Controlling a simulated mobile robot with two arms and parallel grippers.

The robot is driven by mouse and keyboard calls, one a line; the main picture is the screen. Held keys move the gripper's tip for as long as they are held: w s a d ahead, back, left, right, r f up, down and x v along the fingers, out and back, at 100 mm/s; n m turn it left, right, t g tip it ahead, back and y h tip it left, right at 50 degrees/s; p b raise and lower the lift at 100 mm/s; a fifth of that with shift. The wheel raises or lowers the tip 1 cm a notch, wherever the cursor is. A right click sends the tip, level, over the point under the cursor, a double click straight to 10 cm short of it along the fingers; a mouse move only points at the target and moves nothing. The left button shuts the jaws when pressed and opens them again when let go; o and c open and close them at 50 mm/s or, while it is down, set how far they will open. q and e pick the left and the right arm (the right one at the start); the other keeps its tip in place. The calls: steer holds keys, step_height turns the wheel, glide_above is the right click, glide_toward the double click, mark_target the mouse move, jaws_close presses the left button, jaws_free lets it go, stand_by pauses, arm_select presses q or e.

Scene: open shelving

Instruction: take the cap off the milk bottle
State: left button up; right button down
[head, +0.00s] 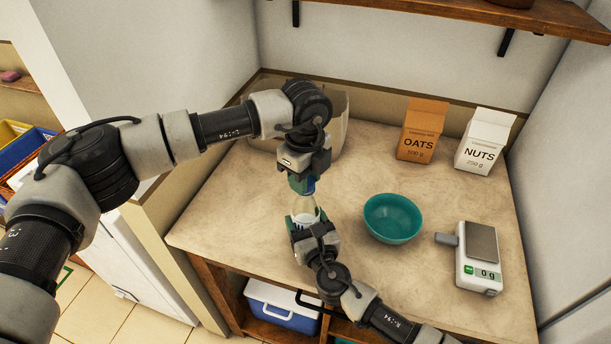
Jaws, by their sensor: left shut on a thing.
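The milk bottle (304,206) is upright over the counter, a pale bottle with its lower part hidden behind my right gripper. My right gripper (306,220) comes in from the lower right, its fingers on both sides of the bottle, shut on it. My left gripper (302,186) points down from above, right over the bottle's top, and is shut on the blue cap (309,187). The fingers hide most of the cap. I cannot tell whether the cap still touches the bottle's neck.
A teal bowl (392,219) stands right of the bottle, with a kitchen scale (478,257) farther right. An oats carton (421,130) and a nuts carton (484,141) stand at the back. A pale container (338,126) is partly hidden behind my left arm. A shelf (450,14) hangs above.

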arm_select(q)
steer(key=shift+r, duration=0.2)
stand_by(0.4)
steer(key=shift+r, duration=0.9)
steer(key=shift+r, duration=0.15)
steer(key=shift+r, duration=1.9)
arm_select(e)
steer(key=shift+c, duration=0.4)
jaws_free()
steer(key=shift+s, duration=0.1)
